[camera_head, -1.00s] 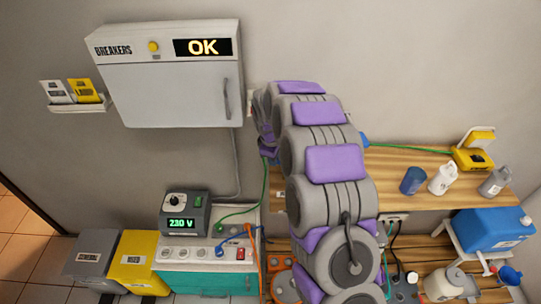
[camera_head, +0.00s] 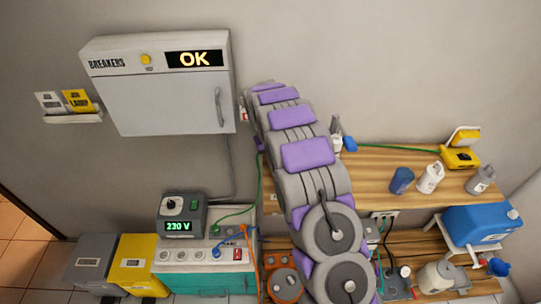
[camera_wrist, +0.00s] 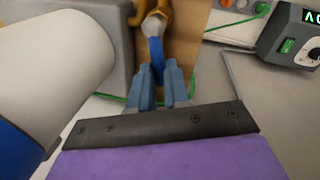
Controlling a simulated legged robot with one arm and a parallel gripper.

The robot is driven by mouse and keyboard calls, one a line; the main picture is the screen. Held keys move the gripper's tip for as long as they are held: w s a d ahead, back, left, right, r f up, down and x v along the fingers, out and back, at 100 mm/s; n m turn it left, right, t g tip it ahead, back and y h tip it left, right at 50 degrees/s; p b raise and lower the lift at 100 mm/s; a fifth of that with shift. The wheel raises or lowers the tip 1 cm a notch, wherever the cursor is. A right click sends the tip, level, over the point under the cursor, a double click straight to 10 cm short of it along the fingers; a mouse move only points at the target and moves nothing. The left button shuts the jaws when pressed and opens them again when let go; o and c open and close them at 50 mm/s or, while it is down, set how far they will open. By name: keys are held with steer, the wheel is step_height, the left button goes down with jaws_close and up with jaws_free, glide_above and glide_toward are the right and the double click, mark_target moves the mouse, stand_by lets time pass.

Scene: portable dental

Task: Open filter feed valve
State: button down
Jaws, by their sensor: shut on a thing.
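In the wrist view, a blue lever (camera_wrist: 156,50) stands on a brass-coloured fitting with a pale grey nut; I take it for the filter feed valve's handle. My gripper (camera_wrist: 161,72) has its two grey-blue fingers closed on the lower end of this lever. The fingertips hide that end. In the head view, my arm covers the gripper and the valve.
A large white cylinder with a blue band (camera_wrist: 50,60) is close on the left of the wrist view. A green cable runs behind the fingers. In the head view, a wooden shelf (camera_head: 375,170) holds bottles and a yellow lamp (camera_head: 460,157). A breaker cabinet (camera_head: 165,95) hangs left.

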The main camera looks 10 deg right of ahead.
steer(key=shift+s+d+f+m, duration=0.15)
steer(key=shift+d+m, duration=0.25)
steer(key=shift+m, duration=0.5)
steer(key=shift+g, duration=0.3)
steer(key=c, duration=1.1)
jaws_free()
steer(key=shift+a, duration=0.1)
